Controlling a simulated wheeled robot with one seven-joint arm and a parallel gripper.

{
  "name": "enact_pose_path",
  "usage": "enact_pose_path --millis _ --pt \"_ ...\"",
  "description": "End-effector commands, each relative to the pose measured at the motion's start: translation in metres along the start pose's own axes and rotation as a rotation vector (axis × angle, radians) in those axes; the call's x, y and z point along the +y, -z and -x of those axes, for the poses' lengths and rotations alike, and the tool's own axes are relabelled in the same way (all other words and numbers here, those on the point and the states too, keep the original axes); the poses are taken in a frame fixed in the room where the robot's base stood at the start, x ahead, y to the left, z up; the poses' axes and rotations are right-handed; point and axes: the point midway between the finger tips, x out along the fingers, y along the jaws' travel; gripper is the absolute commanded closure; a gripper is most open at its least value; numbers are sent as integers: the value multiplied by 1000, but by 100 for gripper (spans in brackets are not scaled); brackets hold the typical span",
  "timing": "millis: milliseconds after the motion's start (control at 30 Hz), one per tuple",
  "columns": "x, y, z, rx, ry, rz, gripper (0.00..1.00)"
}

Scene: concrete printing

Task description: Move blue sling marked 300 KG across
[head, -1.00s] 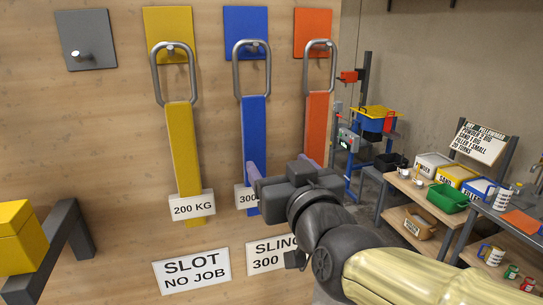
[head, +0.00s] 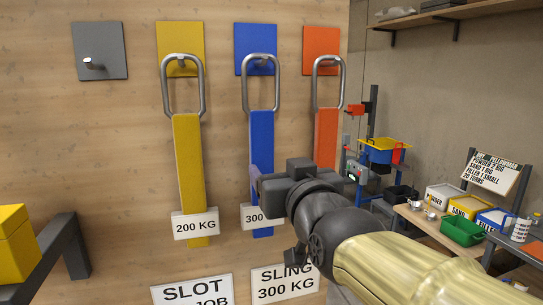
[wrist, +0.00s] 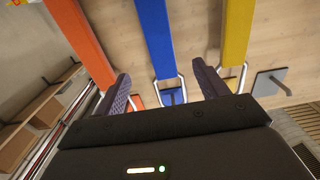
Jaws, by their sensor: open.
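The blue sling (head: 262,140) hangs upright by its grey metal loop from a peg on a blue plate (head: 256,50). Its white tag (head: 254,216) shows "300", the rest hidden by my gripper. My gripper (head: 286,176) is open and empty in front of the strap's lower half; its right finger is largely hidden in the head view. In the wrist view my gripper's fingers (wrist: 162,88) stand apart, with the blue sling (wrist: 154,38) seen between them. Contact cannot be told. A sign (head: 286,283) below reads "SLING 300 KG".
A yellow 200 KG sling (head: 187,150) hangs left, an orange sling (head: 325,135) close right. At far left is an empty peg on a grey plate (head: 100,50). A yellow block on a dark stand (head: 62,240) is lower left. A shelf with bins (head: 445,250) stands right.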

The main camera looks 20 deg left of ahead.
Motion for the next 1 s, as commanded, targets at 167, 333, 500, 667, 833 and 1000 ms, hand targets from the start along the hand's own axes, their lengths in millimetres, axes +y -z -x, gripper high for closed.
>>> enact_pose_path --millis 167,333,500,667,833,1000 --pt "0 4 -26 -5 1 -2 27" --pt "0 4 -49 -5 2 -2 27" --pt "0 4 -73 -5 3 -3 27" --pt "1 5 -94 -4 1 -2 27" --pt "0 4 -117 -4 2 -3 27" --pt "-1 3 -133 -3 4 -2 27"
